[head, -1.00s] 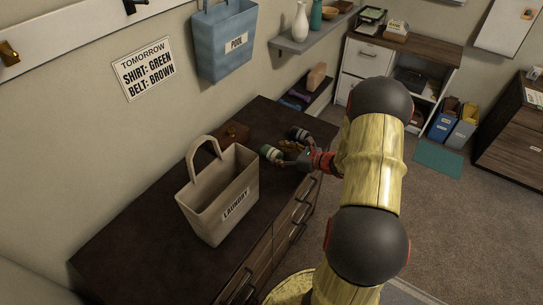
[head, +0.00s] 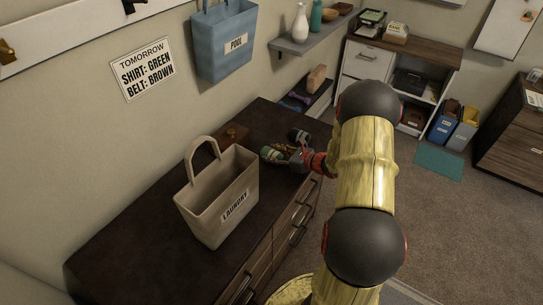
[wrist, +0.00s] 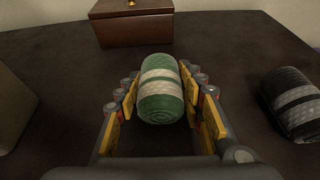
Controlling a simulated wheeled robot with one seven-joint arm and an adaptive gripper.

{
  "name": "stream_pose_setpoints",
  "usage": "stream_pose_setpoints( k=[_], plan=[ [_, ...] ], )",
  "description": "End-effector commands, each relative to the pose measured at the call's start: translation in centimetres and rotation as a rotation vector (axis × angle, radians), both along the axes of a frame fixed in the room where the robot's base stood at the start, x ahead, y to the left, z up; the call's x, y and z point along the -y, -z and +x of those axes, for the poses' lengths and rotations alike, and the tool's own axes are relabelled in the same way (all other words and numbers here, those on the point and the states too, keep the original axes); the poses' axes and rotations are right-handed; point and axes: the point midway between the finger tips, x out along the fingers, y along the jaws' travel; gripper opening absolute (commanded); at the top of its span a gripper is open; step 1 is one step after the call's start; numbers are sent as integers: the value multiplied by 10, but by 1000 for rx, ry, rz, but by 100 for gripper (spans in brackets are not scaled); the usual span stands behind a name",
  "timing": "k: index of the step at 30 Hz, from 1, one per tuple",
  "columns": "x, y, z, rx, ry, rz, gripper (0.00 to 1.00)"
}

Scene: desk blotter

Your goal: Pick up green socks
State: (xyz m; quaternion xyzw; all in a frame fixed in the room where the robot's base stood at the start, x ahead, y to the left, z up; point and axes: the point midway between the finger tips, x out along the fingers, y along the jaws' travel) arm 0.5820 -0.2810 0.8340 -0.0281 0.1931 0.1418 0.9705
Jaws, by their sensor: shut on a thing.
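The green socks (head: 270,154), a rolled bundle with pale cream bands, are on the dark dresser top to the right of the laundry bag. In the wrist view the green socks (wrist: 161,95) lie lengthwise between the yellow finger pads. My gripper (head: 282,155) is shut on them, a pad along each side. In the wrist view my gripper (wrist: 160,98) shows both fingers beside the roll. The socks look still at the level of the dresser top; I cannot tell whether they are clear of it.
Grey banded socks (head: 299,136) lie just behind my gripper and at the right of the wrist view (wrist: 294,103). A brown wooden box (wrist: 132,24) stands beyond the roll. The beige laundry bag (head: 218,195) stands to the left on the dresser (head: 135,250).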

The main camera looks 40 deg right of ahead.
Motion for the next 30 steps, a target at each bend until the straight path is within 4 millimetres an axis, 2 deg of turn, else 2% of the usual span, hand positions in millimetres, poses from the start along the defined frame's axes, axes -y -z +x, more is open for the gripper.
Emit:
stream_pose_setpoints(
  k=[9, 19, 23, 27, 30],
  plan=[
    [0, 0, 0, 0, 0, 0, 13],
    [0, -5, 0, 0, 0, -1, 13],
    [0, -16, 0, 1, -1, -1, 13],
    [0, -38, -1, 1, 0, -2, 13],
    [2, -55, -17, 2, 2, -2, 13]
  ],
)
